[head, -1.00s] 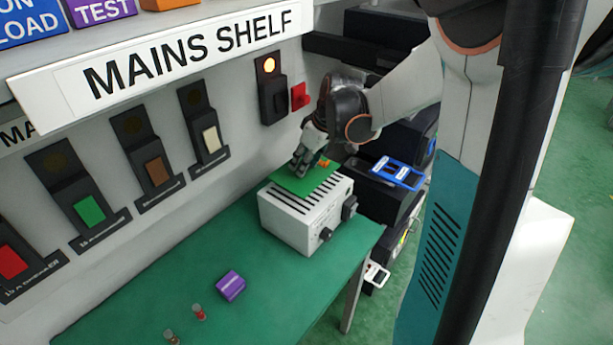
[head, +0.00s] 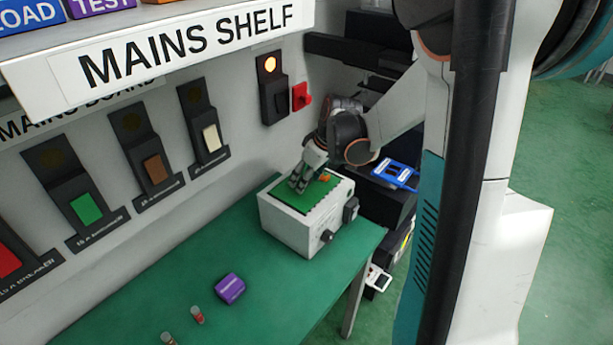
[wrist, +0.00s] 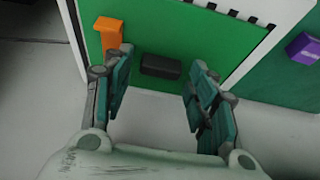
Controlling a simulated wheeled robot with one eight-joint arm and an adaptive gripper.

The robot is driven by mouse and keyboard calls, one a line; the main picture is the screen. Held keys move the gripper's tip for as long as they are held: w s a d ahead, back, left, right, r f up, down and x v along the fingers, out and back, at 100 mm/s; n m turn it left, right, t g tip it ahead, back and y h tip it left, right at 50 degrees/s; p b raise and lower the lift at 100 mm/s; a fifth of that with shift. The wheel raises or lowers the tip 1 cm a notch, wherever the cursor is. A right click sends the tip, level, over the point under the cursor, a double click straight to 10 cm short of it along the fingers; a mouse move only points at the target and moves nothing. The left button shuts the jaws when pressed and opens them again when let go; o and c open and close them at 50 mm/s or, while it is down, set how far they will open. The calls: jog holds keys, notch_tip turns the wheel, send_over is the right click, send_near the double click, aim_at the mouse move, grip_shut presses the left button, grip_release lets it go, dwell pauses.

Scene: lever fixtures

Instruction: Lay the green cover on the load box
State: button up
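The white load box (head: 287,226) stands on the green bench with a dark knob on its front. The green cover (head: 315,191) lies over its slotted top, with some slots showing along an edge. In the wrist view the cover (wrist: 185,45) fills most of the box top and has a dark block-like handle (wrist: 160,67) and an orange piece (wrist: 109,33). My gripper (head: 299,183) is low over the cover. In the wrist view my gripper (wrist: 153,75) is open, its fingers on either side of the handle with gaps between.
Breaker panels and a red switch (head: 301,96) line the wall behind. A blue-framed item (head: 394,174) sits on dark equipment at right. The bench's front left is mostly clear.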

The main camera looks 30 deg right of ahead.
jog(key=shift+r, duration=0.15)
jog(key=shift+r, duration=0.25)
jog(key=p+v, duration=0.3)
jog(key=v, duration=0.8)
jog(key=shift+r, duration=0.3)
jog(key=shift+s, duration=0.1)
